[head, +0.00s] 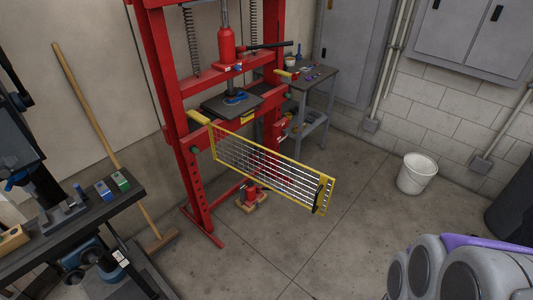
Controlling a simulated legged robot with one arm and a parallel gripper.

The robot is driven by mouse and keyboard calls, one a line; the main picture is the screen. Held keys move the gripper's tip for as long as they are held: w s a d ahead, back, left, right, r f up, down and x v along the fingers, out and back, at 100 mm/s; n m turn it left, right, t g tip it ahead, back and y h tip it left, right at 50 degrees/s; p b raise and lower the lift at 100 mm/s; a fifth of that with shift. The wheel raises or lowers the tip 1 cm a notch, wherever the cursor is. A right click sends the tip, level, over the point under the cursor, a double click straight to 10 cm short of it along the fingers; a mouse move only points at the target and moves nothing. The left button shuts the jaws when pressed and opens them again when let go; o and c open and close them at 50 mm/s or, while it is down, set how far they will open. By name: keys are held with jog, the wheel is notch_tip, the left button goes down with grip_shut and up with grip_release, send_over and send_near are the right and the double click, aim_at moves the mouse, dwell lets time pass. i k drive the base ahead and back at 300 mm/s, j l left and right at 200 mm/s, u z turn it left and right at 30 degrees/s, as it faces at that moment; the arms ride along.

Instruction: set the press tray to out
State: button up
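A red shop press (170,95) stands against the back wall. Between its posts is a dark flat plate (228,106), likely the press tray, with a small blue item (236,98) on it and a yellow label at its front edge. I cannot tell for sure how far it sits in or out. A yellow-framed barred guard (262,168) hangs in front of the press, angled out to the right, with a black handle (324,195) near its right end. My gripper is not in view; grey rounded parts at the bottom right seem to be mine.
A dark workbench (70,222) stands at left, with a broom (105,135) behind it. A small grey table (318,82) is right of the press. A white bucket (416,175) stands by the wall. The floor (320,255) before the press is clear.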

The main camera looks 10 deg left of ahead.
aim_at(218, 104)
jog(key=i+j, duration=0.4)
jog(key=i+j+u, duration=0.1)
jog(key=i+j, duration=0.3)
jog(key=i, duration=0.2)
jog(key=i+j, duration=0.35)
jog(key=i, duration=0.15)
jog(key=i+j+u, duration=0.1)
jog(key=i+j, duration=0.25)
jog(key=i, duration=0.15)
